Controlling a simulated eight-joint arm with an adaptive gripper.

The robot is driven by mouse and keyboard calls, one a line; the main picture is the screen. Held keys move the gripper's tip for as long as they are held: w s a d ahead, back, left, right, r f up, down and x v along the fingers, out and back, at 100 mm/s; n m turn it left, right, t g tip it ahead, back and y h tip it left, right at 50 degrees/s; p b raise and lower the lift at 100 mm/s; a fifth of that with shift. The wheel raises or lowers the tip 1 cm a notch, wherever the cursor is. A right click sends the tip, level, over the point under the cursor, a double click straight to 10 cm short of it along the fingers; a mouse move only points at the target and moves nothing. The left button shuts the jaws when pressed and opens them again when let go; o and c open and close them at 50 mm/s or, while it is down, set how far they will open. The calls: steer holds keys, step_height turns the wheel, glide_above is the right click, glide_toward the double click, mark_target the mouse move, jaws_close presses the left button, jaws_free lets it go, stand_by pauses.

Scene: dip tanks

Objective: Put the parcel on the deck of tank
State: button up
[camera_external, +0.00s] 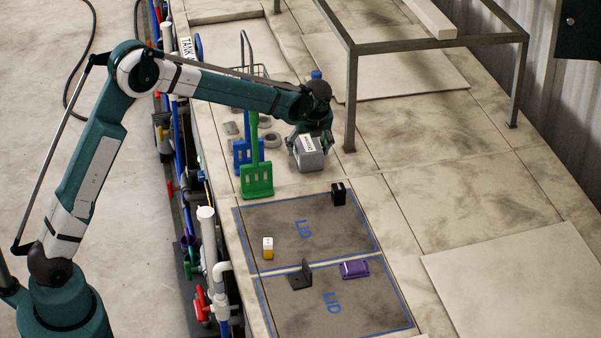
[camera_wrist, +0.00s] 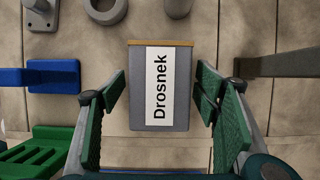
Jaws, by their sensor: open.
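The parcel looks to be a grey box (camera_external: 309,158) with a white label, beside the metal frame's near leg. In the wrist view the box (camera_wrist: 173,118) fills the middle, and its label reads "Drosnek". My gripper (camera_external: 312,130) is over the box, pointing down. In the wrist view my gripper (camera_wrist: 161,85) is open, with one green finger pad on either side of the box and a gap at each side. I cannot tell how far down the fingers reach. A sign starting "TANK" (camera_external: 186,50) stands at the deck's left edge; the rest of it is hidden.
A green paddle (camera_external: 257,180) and a blue paddle (camera_external: 241,152) stand left of the box. A metal frame (camera_external: 350,100) rises close on the right. Two lids marked "LID" (camera_external: 345,225) carry a black box (camera_external: 338,194), a yellow-white block (camera_external: 268,248) and a purple box (camera_external: 355,270).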

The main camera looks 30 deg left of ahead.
steer(key=v, duration=1.2)
steer(key=shift+b, duration=0.35)
